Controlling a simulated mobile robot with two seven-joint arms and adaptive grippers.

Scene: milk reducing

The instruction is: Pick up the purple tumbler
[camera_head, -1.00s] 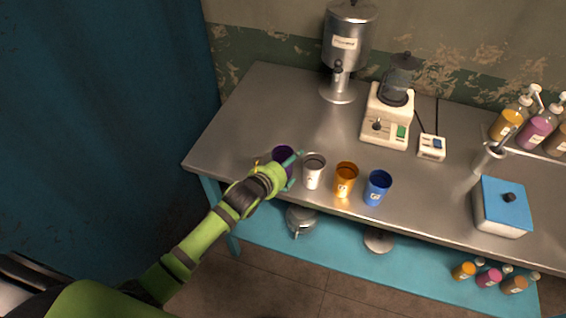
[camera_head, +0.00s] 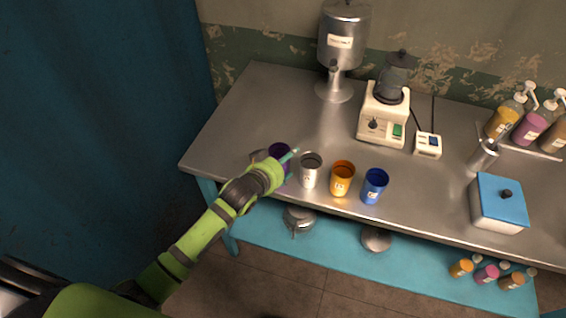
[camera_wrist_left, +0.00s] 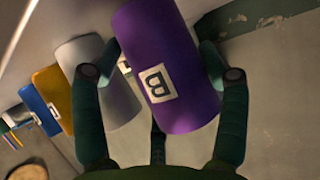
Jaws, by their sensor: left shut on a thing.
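The purple tumbler (camera_head: 279,152) stands at the left end of a row of tumblers near the table's front left. In the head view my wrist hides the tumbler's lower part. I cannot tell whether it is lifted off the table. My right gripper is not in view.
A silver tumbler (camera_head: 310,172) stands close to the right of the purple one, then an orange tumbler (camera_head: 341,180) and a blue tumbler (camera_head: 374,187). Behind are a dispenser (camera_head: 342,45) and a blender (camera_head: 384,115). A blue-lidded box (camera_head: 500,203) is at right. The table's left end is clear.

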